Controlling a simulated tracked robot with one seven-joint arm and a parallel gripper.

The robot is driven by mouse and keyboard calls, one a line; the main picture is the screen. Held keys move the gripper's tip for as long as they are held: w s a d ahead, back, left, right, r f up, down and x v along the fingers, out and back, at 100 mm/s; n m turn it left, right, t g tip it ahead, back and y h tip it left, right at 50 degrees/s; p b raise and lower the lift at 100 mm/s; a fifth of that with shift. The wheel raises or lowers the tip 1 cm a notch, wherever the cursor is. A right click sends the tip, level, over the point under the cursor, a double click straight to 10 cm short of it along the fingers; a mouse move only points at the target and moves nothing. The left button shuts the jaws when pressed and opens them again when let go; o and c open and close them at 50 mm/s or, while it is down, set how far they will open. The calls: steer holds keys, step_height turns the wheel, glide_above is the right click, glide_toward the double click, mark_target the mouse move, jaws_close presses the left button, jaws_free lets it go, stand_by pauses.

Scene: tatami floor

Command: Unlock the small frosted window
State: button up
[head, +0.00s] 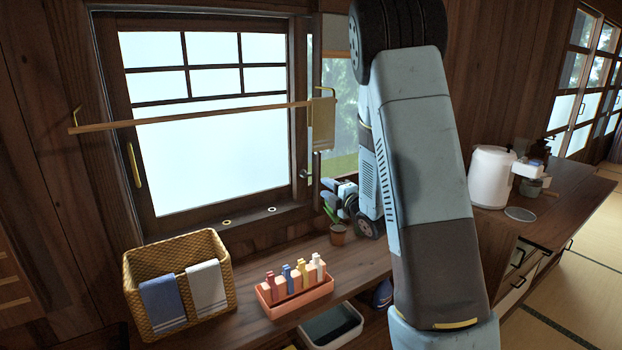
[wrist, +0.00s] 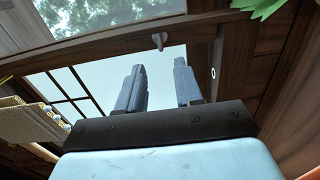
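The frosted window (head: 205,165) has a dark wooden frame and a muntin grid across its top. It also shows in the wrist view (wrist: 63,88). My gripper (head: 328,197) is low at the window's right side. In the wrist view my gripper (wrist: 160,82) is open and empty, apart from the knob.
A rail (head: 200,116) crosses in front of the window, with a cloth (head: 323,124) at its right end. A potted plant (head: 338,236) stands just below my gripper.

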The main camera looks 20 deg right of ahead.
mark_target(306, 175)
steer(key=x, duration=1.1)
steer(key=shift+w, duration=0.15)
steer(key=shift+f, duration=0.1)
jaws_close()
